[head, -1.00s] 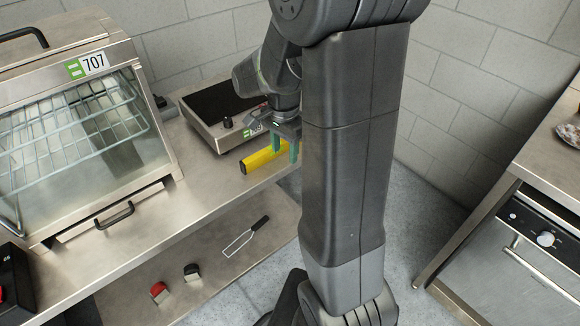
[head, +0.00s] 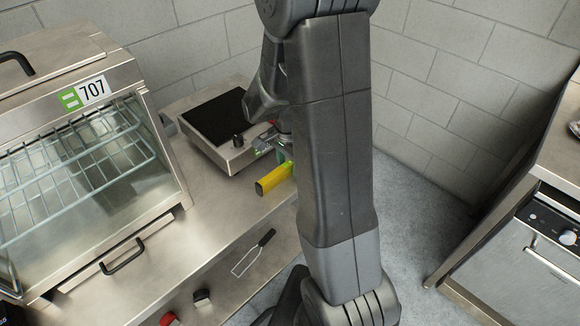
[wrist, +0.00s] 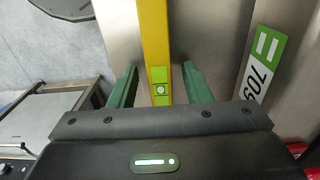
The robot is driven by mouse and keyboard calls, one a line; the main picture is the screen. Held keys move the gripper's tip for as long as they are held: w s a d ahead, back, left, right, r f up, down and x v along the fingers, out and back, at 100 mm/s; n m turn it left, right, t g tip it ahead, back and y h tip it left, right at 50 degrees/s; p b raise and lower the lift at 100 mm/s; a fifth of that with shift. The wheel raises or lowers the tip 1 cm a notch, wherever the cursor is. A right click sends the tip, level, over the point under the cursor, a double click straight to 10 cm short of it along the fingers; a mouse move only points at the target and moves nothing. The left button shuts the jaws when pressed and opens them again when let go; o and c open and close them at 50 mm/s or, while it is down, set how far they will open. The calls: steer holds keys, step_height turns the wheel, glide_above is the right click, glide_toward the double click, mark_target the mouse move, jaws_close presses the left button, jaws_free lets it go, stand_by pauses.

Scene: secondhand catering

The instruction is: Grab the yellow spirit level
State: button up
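The yellow spirit level (head: 274,180) lies on the steel counter in front of the hotplate in the head view, its far part hidden behind my arm. In the wrist view the spirit level (wrist: 155,40) runs up the middle, with a green vial block on it. My gripper (wrist: 159,68) is open, with one green finger on each side of the level and a gap on both sides. In the head view my gripper (head: 283,158) is partly hidden by my arm, close over the level.
A hotplate (head: 218,145) labelled 709 stands behind the level. A glass-fronted cabinet (head: 120,95) labelled 707 stands to the left. A steel oven unit (head: 510,255) stands at the right.

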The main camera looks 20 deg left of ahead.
jaws_close()
steer(key=shift+r, duration=0.15)
